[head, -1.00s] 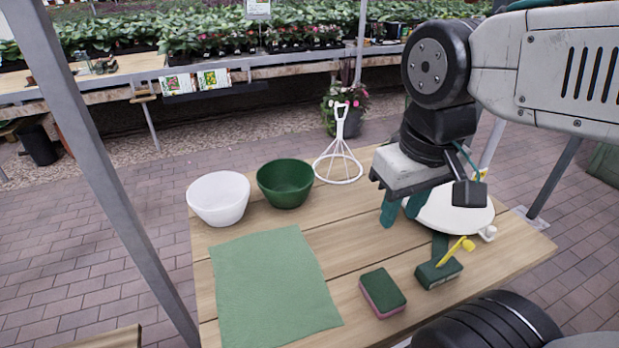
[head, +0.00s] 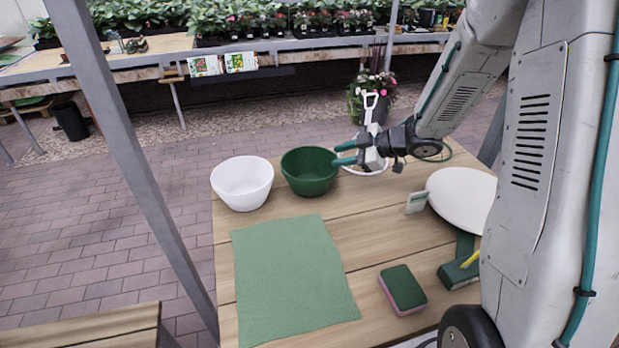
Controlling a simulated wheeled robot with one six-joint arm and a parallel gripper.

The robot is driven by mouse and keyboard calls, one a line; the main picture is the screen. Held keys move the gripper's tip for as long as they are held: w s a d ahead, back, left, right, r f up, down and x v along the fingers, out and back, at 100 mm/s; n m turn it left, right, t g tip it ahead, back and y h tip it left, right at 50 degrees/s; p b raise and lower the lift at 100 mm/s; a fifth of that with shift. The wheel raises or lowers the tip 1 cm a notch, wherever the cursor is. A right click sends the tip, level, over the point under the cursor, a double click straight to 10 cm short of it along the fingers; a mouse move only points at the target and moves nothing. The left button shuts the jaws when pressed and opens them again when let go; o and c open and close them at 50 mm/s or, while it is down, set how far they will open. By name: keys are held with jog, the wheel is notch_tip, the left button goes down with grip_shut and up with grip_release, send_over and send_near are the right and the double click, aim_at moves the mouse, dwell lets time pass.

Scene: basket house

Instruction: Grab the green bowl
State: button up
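The green bowl (head: 309,172) stands upright on the wooden table, just right of the white bowl (head: 243,184). My gripper (head: 342,154) reaches in from the right, with its two teal fingers pointing left at the green bowl's right rim. The fingers are spread apart, one above the other in the picture. They are at or very near the rim; I cannot tell whether they touch it or have the rim between them. The green bowl looks empty.
A green cloth (head: 290,280) lies in front of the bowls. The table's middle is clear.

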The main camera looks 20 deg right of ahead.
aim_at(313, 181)
jog(key=a+f+g+y, duration=0.1)
jog(key=a+f, duration=0.1)
jog(key=a, duration=0.1)
jog(key=a+f+n+g+y, duration=0.1)
jog(key=a+f, duration=0.1)
jog(key=s+a+f+y, duration=0.1)
jog(key=a+f, duration=0.1)
jog(key=a, duration=0.1)
jog(key=shift+a+n+g, duration=0.3)
jog(key=shift+g, duration=0.1)
grip_shut()
